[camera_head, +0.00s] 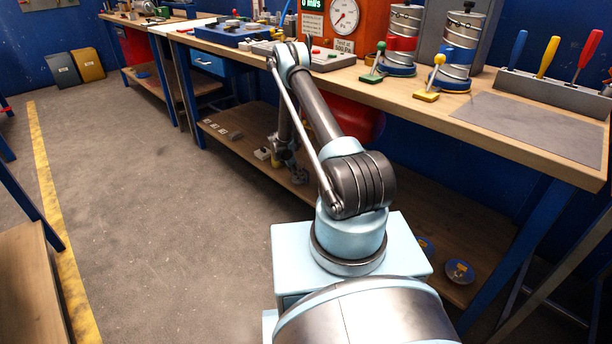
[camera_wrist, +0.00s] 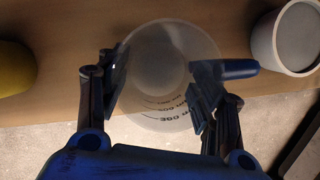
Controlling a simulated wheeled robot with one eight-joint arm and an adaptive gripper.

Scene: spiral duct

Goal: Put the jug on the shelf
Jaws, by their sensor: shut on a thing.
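A translucent jug (camera_wrist: 160,60) with dark printed marks and a blue handle (camera_wrist: 238,68) is between the fingers of my gripper (camera_wrist: 160,84) in the wrist view. My gripper is shut on its sides, with the handle to the right. In the head view my gripper (camera_head: 286,165) is low at the front of the bench, over the edge of the wooden lower shelf (camera_head: 400,225). The jug cannot be made out clearly there. Wooden board (camera_wrist: 75,95) shows behind the jug in the wrist view. I cannot tell whether the jug touches it.
A pale grey cup (camera_wrist: 288,38) stands right of the jug, and a yellow rounded thing (camera_wrist: 14,68) is at left. Small blocks (camera_head: 222,130) lie on the shelf's left part, and round discs (camera_head: 460,271) at its right. The bench top (camera_head: 440,105) is above; open floor (camera_head: 150,200) is left.

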